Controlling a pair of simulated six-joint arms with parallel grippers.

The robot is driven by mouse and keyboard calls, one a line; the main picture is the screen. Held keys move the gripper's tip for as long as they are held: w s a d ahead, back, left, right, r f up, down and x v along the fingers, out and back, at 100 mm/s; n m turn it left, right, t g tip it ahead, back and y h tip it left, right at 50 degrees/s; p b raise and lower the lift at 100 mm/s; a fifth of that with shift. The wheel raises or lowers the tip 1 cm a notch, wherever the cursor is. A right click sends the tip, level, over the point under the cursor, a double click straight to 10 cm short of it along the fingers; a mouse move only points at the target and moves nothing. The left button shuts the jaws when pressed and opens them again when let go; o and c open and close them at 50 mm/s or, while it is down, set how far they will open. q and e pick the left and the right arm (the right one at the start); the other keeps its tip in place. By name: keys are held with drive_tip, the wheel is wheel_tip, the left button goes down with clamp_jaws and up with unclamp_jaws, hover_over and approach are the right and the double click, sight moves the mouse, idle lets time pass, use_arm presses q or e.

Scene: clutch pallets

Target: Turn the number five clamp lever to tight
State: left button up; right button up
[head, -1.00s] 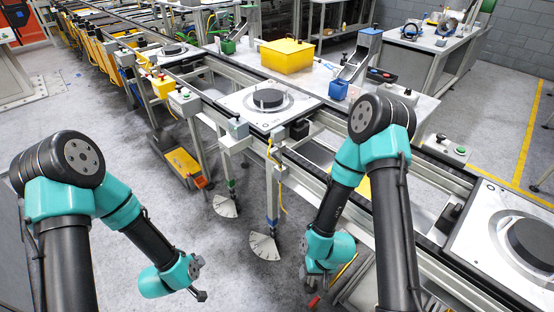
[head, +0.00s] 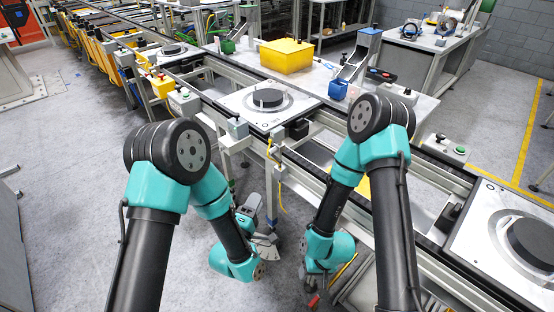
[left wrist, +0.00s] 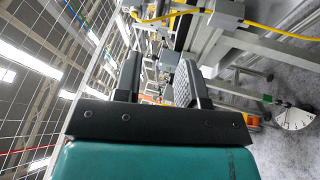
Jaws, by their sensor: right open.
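A pale fan-shaped plate (head: 266,250) hangs low under the conveyor, partly hidden by my left wrist. A similar plate with marks (left wrist: 297,118) shows at the right of the left wrist view, with a green fitting (left wrist: 268,99) beside it. I cannot read a number five or tell which lever is which. My left gripper (head: 252,206) is under the conveyor's near side; in the left wrist view its two fingers (left wrist: 158,78) are apart with nothing between them. My right gripper (head: 316,284) is low by the conveyor, open, its fingers mostly hidden by the wrist.
The conveyor carries a pallet (head: 235,100) with a black disc (head: 268,97) and a nearer pallet (head: 478,240) at the right. Conveyor legs and a yellow cable (head: 281,190) stand close to the left gripper. A red-tipped part (head: 313,301) is below the right wrist.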

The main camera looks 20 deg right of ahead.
sight(277, 159)
use_arm(q)
drive_tip(key=x, duration=1.7)
drive_tip(key=shift+w+d+f, duration=0.1)
drive_tip(key=shift+w+d, duration=0.05)
drive_tip(key=shift+c, duration=0.5)
